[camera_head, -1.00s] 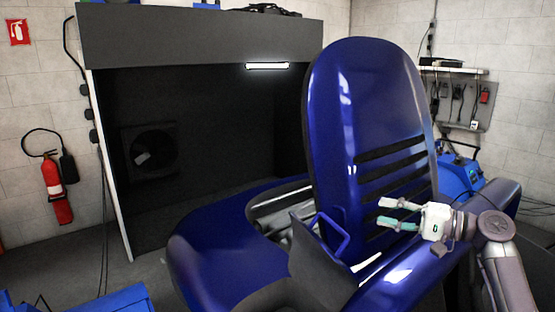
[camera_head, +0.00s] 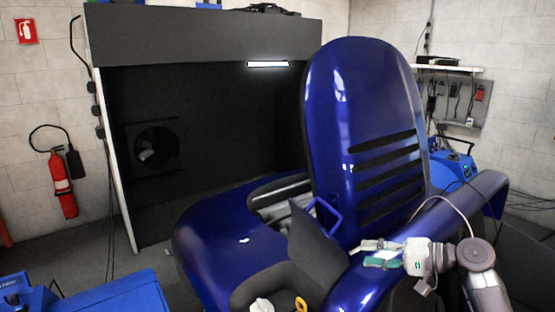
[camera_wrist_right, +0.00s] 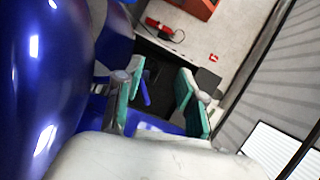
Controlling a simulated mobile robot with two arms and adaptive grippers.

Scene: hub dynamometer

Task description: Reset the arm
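My right gripper (camera_head: 376,254) is at the lower right of the head view, by the dark blue car body. In the right wrist view its two green-padded fingers (camera_wrist_right: 165,103) stand apart with nothing held between them. The right arm comes in from the lower right, over the blue fender (camera_head: 440,222). The raised blue hood (camera_head: 335,130) with dark slots stands upright behind the gripper. I cannot tell whether the gripper touches the car. My left gripper is not in view.
The open engine bay lies left of the gripper, with a yellow ring handle (camera_head: 301,304) and a white cap (camera_head: 262,306) at the bottom edge. A dark booth (camera_head: 210,40) stands behind. A red fire extinguisher (camera_head: 62,185) hangs at left. A blue cart (camera_head: 120,295) is at lower left.

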